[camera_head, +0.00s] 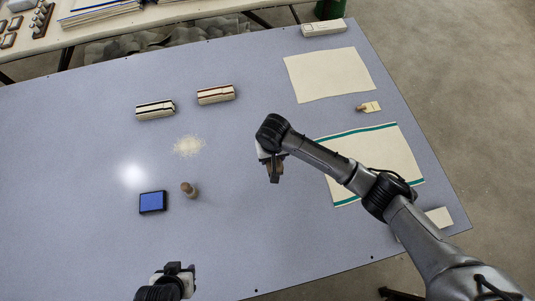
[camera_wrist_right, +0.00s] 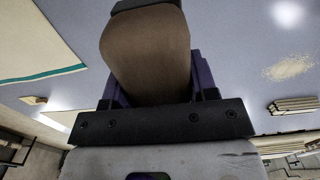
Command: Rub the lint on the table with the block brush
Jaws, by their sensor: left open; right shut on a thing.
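The lint (camera_head: 188,146) is a pale, crumbly patch on the blue-grey table (camera_head: 80,150), left of centre. It also shows in the right wrist view (camera_wrist_right: 288,68). My right gripper (camera_head: 273,172) is above the table, to the right of the lint and apart from it. It is shut on a brown wooden block with a dark end, which looks like the block brush (camera_wrist_right: 148,55). Its underside is hidden. My left gripper (camera_head: 174,268) is open and empty at the bottom edge of the head view, well below the lint.
Two striped bundles (camera_head: 155,110) (camera_head: 216,94) lie above the lint. A blue pad (camera_head: 152,203) and a small wooden-handled piece (camera_head: 188,189) stand below it. Cream cloths (camera_head: 328,75) (camera_head: 395,160), a tag (camera_head: 371,107) and a pale box (camera_head: 323,28) lie to the right. The left side is mostly clear.

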